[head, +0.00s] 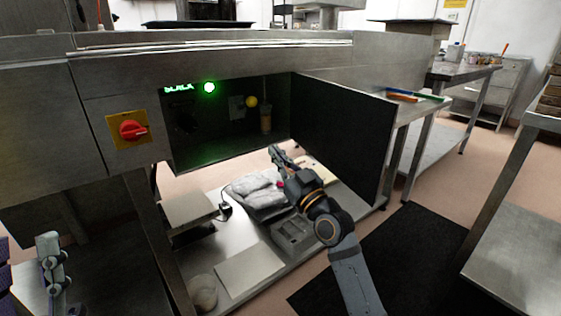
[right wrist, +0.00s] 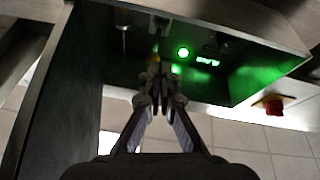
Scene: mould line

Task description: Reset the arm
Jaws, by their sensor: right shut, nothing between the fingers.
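My right arm reaches up from the bottom in the head view. Its gripper (head: 279,157) is shut and empty, in front of the lower edge of an open control box (head: 215,140) in the steel machine front. In the right wrist view the closed fingertips (right wrist: 160,88) point toward the box interior. A lit green lamp (head: 209,87) shows inside, also in the right wrist view (right wrist: 183,52), with a green display (head: 178,88) and a yellow knob (head: 251,102). My left gripper (head: 50,262) shows at the lower left; its finger opening cannot be made out.
The dark box door (head: 345,130) stands open right of my right gripper. A red rotary switch (head: 130,129) is left of the box. A lower shelf (head: 215,240) holds a grey bundle (head: 258,188) and trays. Black floor mat (head: 415,250) and side tables lie right.

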